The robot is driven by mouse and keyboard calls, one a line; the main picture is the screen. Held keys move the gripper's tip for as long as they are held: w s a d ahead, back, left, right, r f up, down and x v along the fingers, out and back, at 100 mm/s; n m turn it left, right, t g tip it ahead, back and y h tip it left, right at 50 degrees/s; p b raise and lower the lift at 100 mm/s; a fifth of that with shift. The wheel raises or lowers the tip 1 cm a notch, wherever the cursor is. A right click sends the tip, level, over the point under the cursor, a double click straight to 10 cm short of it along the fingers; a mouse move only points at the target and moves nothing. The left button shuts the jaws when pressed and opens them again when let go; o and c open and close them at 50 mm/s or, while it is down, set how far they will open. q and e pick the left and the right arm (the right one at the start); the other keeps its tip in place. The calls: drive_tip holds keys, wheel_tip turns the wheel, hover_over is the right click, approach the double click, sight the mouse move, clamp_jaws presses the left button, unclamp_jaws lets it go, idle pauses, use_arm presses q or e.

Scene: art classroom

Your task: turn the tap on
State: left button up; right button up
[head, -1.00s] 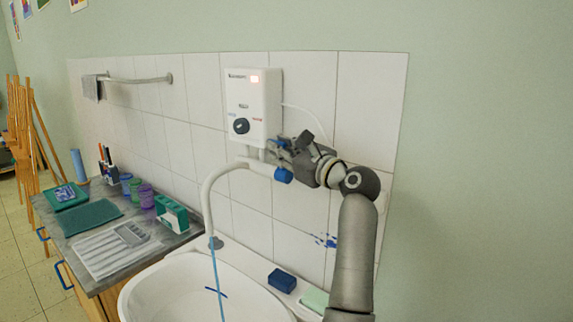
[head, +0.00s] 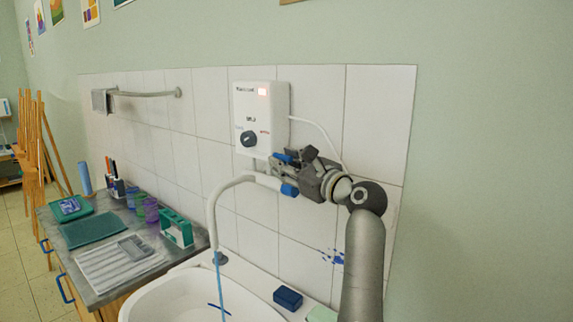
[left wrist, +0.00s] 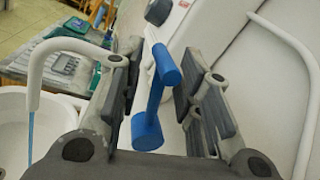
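The white tap spout (head: 213,198) arches over the basin, and a thin blue stream of water (head: 219,285) runs from its mouth. The stream also shows in the left wrist view (left wrist: 31,130). The blue tap handle (left wrist: 157,88) is a bar with thicker ends; its blue end shows below the gripper in the head view (head: 289,190). My left gripper (head: 277,162) is at the tap under the heater. In the left wrist view its fingers (left wrist: 156,75) are apart, on either side of the handle, with gaps visible. My right gripper is out of view.
A white water heater (head: 277,105) with a dark knob hangs right above the tap. The basin (head: 180,300) is below, with a dark blue block (head: 288,298) on its rim. The counter (head: 98,292) at left holds cups, trays and a green box.

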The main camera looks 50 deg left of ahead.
use_arm(q)
drive_tip(key=d, duration=0.7)
drive_tip(key=shift+s+f, duration=0.3)
drive_tip(key=shift+d, duration=0.1)
